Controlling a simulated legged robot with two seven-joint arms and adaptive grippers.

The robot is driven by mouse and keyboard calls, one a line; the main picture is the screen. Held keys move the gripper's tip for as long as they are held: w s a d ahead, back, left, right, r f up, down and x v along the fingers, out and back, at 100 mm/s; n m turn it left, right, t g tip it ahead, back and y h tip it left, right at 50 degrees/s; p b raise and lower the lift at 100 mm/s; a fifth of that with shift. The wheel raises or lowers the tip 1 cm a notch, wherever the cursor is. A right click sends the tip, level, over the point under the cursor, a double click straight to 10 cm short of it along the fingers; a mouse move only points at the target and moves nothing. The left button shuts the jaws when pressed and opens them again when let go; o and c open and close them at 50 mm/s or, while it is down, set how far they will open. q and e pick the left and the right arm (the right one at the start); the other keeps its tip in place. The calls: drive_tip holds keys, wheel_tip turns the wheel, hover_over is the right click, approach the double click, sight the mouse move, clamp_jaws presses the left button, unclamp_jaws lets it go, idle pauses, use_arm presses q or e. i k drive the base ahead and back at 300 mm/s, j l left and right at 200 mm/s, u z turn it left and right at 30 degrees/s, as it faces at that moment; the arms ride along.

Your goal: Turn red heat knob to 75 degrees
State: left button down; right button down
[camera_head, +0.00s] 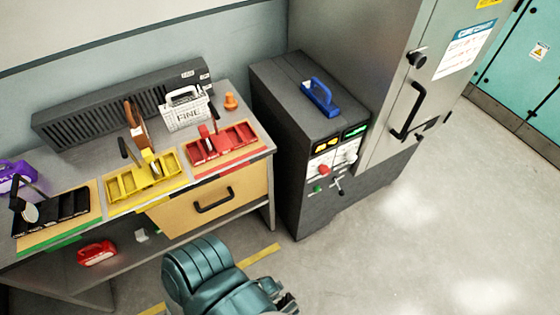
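The dark grey machine (290,130) stands right of the bench, and its control panel faces right and forward. On the panel, a red knob (324,170) sits below a yellow-lit display (325,145). A green-lit display (355,131) is beside it, with another small red and white control (351,157) below. The digits and knob angle are too small to read. A teal arm of mine shows at the bottom, left of centre. At its end, what seems to be my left gripper (286,301) is partly cut off, apart from the panel, its opening unclear. My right gripper is not in view.
A green knob (318,188) and a small lever (338,186) sit low on the panel. A blue-handled item (319,97) lies on the machine. The bench (237,98) at left holds red, yellow and black trays. A grey cabinet (385,60) stands at right. The floor in front is clear.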

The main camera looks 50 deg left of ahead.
sight(324, 170)
drive_tip(key=u, duration=1.4)
